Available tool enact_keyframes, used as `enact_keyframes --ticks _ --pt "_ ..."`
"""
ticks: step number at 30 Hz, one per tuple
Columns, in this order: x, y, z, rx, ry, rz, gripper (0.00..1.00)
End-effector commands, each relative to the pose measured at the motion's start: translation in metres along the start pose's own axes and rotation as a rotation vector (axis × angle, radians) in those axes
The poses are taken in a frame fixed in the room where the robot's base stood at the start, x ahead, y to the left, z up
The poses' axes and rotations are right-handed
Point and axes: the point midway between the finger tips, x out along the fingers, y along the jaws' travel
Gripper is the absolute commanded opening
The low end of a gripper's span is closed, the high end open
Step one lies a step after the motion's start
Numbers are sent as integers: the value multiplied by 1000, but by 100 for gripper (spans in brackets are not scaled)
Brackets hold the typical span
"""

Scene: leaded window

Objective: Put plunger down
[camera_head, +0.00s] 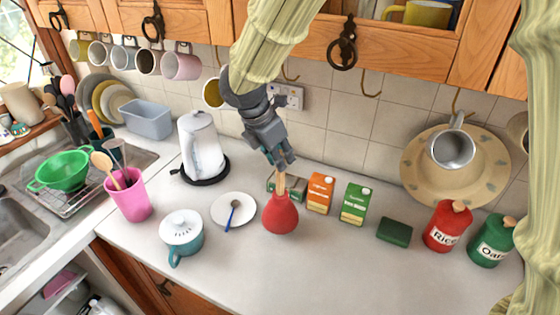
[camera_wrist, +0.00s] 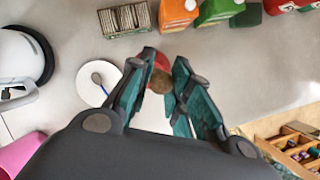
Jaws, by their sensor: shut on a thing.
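The plunger (camera_head: 280,213) has a red rubber cup and a light wooden handle. In the head view it is upright, with the cup at the counter surface; I cannot tell whether it touches. My gripper (camera_head: 284,166) comes from above and is shut on the upper end of the handle. In the wrist view the handle's round end (camera_wrist: 161,81) sits between the two fingers of my gripper (camera_wrist: 163,85). Part of the red cup shows behind the fingers, and the rest is hidden by them.
A white plate (camera_head: 223,213) with a blue spoon lies left of the plunger. Orange (camera_head: 320,193) and green cartons (camera_head: 355,203) stand close behind right. A teal pot (camera_head: 182,238) and white kettle (camera_head: 201,145) are further left. The counter in front of the plunger is clear.

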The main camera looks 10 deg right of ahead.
Motion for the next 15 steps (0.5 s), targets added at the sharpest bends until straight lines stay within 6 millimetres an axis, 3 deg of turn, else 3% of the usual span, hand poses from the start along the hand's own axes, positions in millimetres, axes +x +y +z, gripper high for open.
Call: enact_keyframes --ticks 6,15 --pt "20 -1 -8 0 0 -2 0" --pt "23 0 -10 1 0 -1 0"
